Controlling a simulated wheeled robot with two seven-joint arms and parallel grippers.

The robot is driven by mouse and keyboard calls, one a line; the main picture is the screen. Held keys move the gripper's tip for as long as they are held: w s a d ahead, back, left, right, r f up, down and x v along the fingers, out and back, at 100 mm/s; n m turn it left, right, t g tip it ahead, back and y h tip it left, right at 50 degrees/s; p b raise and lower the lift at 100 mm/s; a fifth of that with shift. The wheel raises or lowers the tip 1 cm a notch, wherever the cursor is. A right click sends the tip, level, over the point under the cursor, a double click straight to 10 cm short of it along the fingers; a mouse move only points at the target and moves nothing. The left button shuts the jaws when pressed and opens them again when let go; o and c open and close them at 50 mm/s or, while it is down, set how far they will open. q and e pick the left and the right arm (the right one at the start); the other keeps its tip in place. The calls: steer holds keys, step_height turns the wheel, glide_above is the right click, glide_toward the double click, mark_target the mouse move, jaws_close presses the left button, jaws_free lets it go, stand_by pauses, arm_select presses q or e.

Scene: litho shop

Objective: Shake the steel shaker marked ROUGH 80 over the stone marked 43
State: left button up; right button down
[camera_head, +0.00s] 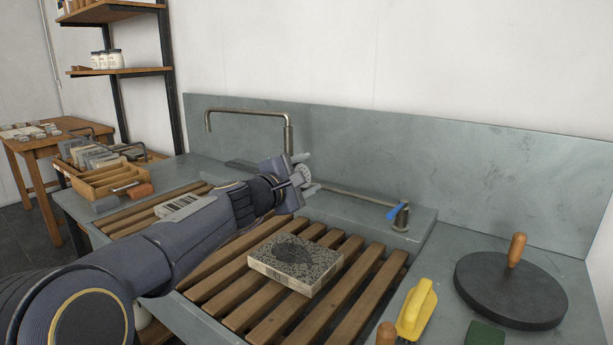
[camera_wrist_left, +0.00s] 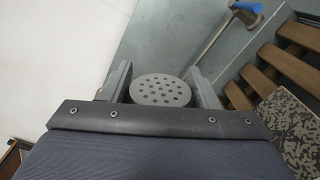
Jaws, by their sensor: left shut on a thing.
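My left gripper (camera_head: 300,174) is shut on a steel shaker, whose round perforated lid (camera_head: 302,176) shows between the fingers. The lid also shows in the left wrist view (camera_wrist_left: 161,90). In the head view the shaker is tilted on its side, in the air behind the stone and away from it. A speckled stone (camera_head: 322,260) with a dark leaf-like drawing lies on the wooden slats; its corner shows in the left wrist view (camera_wrist_left: 300,130). I cannot read a mark on the stone or the shaker. My right gripper is not in view.
A second pale stone (camera_head: 168,210) lies on the slats, partly behind my left arm. A bent tap (camera_head: 289,135) and a blue-handled valve (camera_head: 398,212) stand at the back. A dark disc (camera_head: 510,291), a yellow-handled tool (camera_head: 416,310) and a wooden tray (camera_head: 105,185) flank the sink.

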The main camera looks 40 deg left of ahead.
arm_select(q)
steer(key=shift+a+r+n+p, duration=0.15)
steer(key=shift+r+n+p, duration=0.15)
steer(key=shift+r+p, duration=0.15)
steer(key=a+r+n+p, duration=0.1)
steer(key=n+p, duration=0.1)
steer(key=p, duration=0.2)
steer(key=a+r+n+p, duration=0.2)
steer(key=p, duration=0.3)
steer(key=a+r+n+p, duration=0.1)
steer(key=r+n+p, duration=0.1)
steer(key=p, duration=0.3)
steer(key=shift+s+a+r+n, duration=0.1)
steer(key=shift+s+a+n, duration=0.25)
steer(key=shift+n, duration=0.15)
steer(key=a+n+p, duration=0.2)
steer(key=shift+a+r+n+h+p, duration=0.2)
steer(key=shift+a+n+h+p, duration=0.1)
steer(key=shift+p, duration=0.1)
steer(key=shift+s+a+r+n+p, duration=0.1)
steer(key=shift+s+a+n+p, duration=0.05)
steer(key=shift+a+n+p, duration=0.85)
steer(key=shift+n+p, duration=0.15)
steer(key=shift+n, duration=0.05)
